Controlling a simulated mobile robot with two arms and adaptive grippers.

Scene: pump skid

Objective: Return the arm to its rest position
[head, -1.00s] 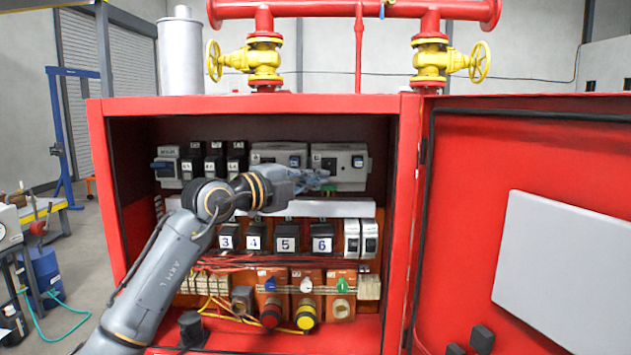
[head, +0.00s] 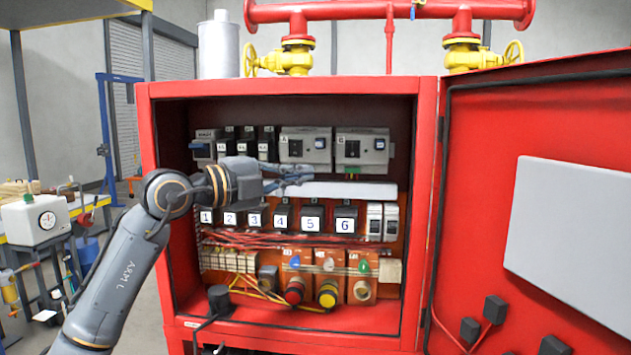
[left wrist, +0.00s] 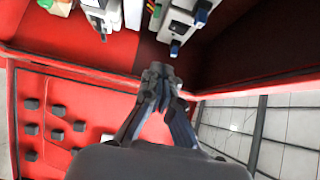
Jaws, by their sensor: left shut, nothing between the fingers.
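My left gripper (head: 296,173) is in front of the open red cabinet (head: 148,200), near the white strip between the upper and lower device rows. Its arm comes in from the lower left. In the left wrist view the fingers of my left gripper (left wrist: 160,78) are together at the tips with nothing held. My right gripper is in neither view.
The cabinet door (head: 540,140) stands open on the right, with a white panel (head: 570,222). Inside are devices numbered 1 to 6 (head: 310,224), upper switch units (head: 306,148) and coloured plugs (head: 327,293). A gauge box (head: 35,218) stands at the left.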

